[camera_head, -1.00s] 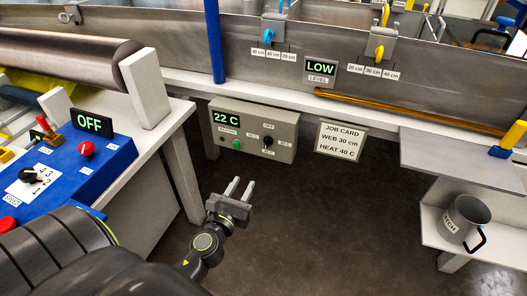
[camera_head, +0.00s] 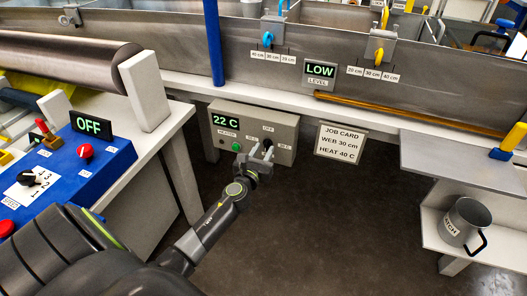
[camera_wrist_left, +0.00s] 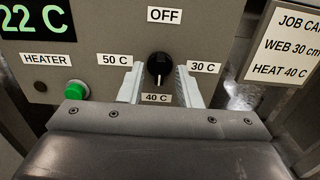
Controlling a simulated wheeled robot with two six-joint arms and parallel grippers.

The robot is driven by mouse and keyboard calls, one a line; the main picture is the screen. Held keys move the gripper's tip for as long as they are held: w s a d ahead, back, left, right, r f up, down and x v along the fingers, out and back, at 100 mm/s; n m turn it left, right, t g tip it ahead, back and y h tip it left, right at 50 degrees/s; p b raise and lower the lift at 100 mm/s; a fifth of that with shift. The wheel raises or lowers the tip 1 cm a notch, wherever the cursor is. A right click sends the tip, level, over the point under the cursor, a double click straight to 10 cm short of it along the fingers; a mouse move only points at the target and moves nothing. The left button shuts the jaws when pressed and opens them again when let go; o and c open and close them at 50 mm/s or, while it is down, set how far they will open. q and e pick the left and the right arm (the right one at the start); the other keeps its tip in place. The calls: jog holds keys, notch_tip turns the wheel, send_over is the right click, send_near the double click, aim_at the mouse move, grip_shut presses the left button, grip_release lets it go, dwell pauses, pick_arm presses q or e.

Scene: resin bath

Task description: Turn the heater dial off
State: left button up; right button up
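The heater box (camera_head: 283,121) hangs under the bath's front edge and its display reads 22 C. Its black dial (camera_wrist_left: 160,65) shows in the left wrist view, with OFF above it, 50 C to its left, 30 C to its right and 40 C below. The dial's white mark points down, toward 40 C. My left gripper (camera_head: 261,151) is open, its fingers on either side of the dial; I cannot tell whether they touch it. In the head view the gripper partly hides the dial. My right gripper is not in view.
A green button (camera_wrist_left: 76,90) sits left of the dial. The job card (camera_head: 341,140) hangs right of the box and reads HEAT 40 C. A blue control panel (camera_head: 107,158) stands at left. A grey shelf (camera_head: 465,165) and a jug (camera_head: 463,220) are at right.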

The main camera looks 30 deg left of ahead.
pick_arm(q)
jog(key=shift+w+a, duration=0.1)
jog(key=shift+w, duration=0.3)
grip_shut()
